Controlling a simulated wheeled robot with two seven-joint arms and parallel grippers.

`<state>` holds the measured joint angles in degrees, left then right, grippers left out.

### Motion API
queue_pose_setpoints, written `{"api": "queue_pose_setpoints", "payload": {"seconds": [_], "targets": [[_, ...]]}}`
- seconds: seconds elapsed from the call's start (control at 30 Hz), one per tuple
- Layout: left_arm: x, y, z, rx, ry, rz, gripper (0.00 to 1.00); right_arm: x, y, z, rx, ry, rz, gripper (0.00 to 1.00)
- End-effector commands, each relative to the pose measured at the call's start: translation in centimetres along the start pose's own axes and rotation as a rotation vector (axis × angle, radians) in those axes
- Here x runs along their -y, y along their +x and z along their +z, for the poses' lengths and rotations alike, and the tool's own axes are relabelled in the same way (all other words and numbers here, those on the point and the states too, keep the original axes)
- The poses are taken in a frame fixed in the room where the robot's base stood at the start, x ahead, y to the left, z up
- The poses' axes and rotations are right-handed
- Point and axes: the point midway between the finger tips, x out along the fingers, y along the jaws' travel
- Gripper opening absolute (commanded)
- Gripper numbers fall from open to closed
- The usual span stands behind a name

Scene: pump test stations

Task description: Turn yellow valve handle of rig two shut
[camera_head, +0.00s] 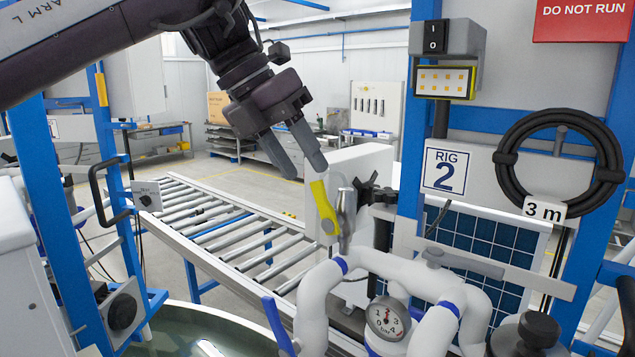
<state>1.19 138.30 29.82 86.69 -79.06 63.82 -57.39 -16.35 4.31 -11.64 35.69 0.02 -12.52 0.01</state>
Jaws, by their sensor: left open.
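The yellow valve handle (324,209) stands nearly upright, its top leaning slightly left. Its lower end meets a metal fitting (345,214) on the white pipework of the rig with the RIG 2 sign (444,171). My left gripper (304,172) reaches down from the upper left. Its two grey fingers are apart and empty. In the picture the fingertips are just above and to the left of the handle's top; whether they touch it I cannot tell. My right gripper is not in view.
White pipes (395,268) with a round pressure gauge (388,318) are below and right of the handle. A roller conveyor (215,222) runs behind it on the left. A blue post (412,120), a switch box (447,37) and a coiled black hose (508,185) are on the right.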

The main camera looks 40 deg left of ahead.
Motion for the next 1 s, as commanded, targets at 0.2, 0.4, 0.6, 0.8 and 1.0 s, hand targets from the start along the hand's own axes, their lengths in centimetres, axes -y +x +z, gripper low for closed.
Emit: {"api": "queue_pose_setpoints", "payload": {"seconds": [0.2,0.4,0.6,0.8,1.0], "targets": [[-0.1,3.8,0.0,0.000,-0.001,-0.005,0.44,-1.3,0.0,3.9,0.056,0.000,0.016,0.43],[-0.1,5.8,0.1,0.002,-0.002,-0.004,0.44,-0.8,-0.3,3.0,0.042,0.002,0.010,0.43],[-0.1,6.2,0.1,0.005,-0.003,-0.003,0.44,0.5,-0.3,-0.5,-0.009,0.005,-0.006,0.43],[-0.1,6.2,0.1,0.005,-0.003,-0.003,0.34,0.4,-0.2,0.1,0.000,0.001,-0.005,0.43],[-0.1,6.2,0.1,0.005,-0.003,-0.003,0.08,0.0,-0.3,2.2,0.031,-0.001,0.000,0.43]]}}
